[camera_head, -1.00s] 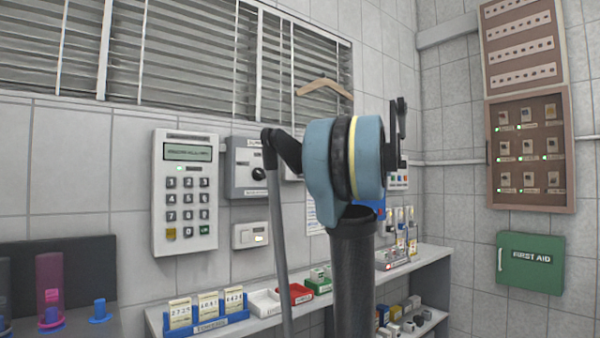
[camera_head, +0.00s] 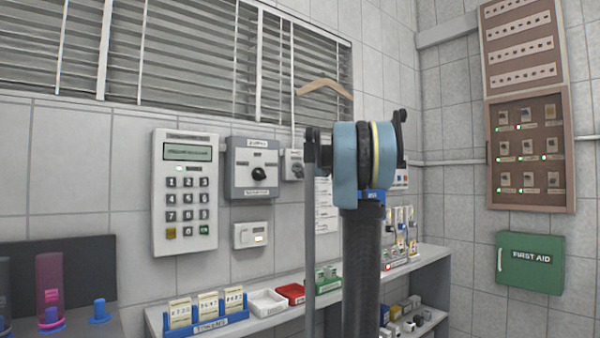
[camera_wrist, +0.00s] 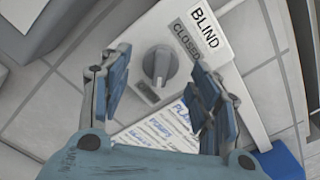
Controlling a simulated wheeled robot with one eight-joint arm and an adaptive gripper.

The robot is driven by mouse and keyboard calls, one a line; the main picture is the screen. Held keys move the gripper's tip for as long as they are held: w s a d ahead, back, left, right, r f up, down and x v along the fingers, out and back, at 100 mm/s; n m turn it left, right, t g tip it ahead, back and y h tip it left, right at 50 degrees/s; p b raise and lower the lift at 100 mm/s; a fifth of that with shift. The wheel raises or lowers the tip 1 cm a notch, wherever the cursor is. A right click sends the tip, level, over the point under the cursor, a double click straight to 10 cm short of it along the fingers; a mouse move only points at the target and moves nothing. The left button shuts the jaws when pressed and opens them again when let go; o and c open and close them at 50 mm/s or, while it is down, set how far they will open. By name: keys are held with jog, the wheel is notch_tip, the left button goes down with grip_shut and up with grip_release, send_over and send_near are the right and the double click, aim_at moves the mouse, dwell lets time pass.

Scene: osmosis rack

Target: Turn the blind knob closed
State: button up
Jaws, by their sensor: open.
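The blind knob (camera_wrist: 160,65) is a round grey knob with a raised grip bar, on a white plate. In the wrist view it lies between the fingers of my open gripper (camera_wrist: 161,68), with gaps visible on both sides. The plate has a BLIND label (camera_wrist: 205,28) and a CLOSED label (camera_wrist: 186,40). A dark label (camera_wrist: 147,92) on the knob's other side is too small to read.
A grey box with a black knob (camera_head: 258,174) and a keypad panel (camera_head: 185,190) are on the wall to the left. A printed sheet (camera_wrist: 165,125) hangs below the plate. A shelf (camera_head: 440,262) with small trays and cards stands below.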

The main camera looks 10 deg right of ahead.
jog(key=shift+x, duration=1.1)
jog(key=shift+c, duration=0.6)
jog(key=c, duration=1)
jog(key=shift+o, duration=0.2)
jog(key=shift+n, duration=0.3)
jog(key=shift+f+n, duration=0.1)
jog(key=shift+n, duration=13)
